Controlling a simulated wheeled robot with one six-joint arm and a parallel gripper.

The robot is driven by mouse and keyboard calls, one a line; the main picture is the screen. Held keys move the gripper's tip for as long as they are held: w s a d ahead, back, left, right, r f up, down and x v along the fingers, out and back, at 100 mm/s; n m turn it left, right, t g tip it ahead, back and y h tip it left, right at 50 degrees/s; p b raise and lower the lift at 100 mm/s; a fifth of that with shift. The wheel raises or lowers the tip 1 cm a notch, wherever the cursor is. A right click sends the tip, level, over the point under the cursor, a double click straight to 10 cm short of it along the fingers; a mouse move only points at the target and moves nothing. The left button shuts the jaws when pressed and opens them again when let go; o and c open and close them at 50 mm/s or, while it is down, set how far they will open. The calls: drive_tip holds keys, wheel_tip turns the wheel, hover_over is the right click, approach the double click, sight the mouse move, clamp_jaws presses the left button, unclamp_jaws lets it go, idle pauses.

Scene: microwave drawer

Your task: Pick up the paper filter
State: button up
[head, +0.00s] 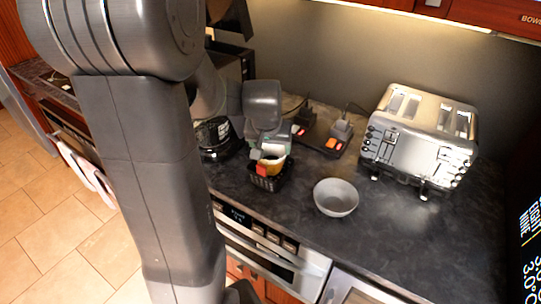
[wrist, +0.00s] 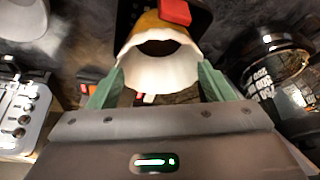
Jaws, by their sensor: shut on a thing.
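The paper filter (wrist: 160,72) is a white cup with a wavy rim and a dark opening, between the two green fingers in the wrist view. My gripper (wrist: 158,80) is shut on it, one finger on each side. In the head view my gripper (head: 270,152) is over the small black basket (head: 266,183) on the counter. My gripper and arm partly hide the filter there. I cannot tell whether the filter still touches the basket or its contents.
A red item (wrist: 175,11) and an orange-brown item sit beside the filter. A grey bowl (head: 336,197) stands right of the basket, with a silver toaster (head: 419,137) behind it. A dark jar (wrist: 275,68) is close on the other side. The right front counter is clear.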

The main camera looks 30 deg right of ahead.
wheel_tip(320, 180, up, 14)
drive_tip(key=shift+f+b, duration=0.15)
drive_tip(key=shift+b, duration=0.15)
drive_tip(key=shift+s, duration=0.1)
idle(0.8)
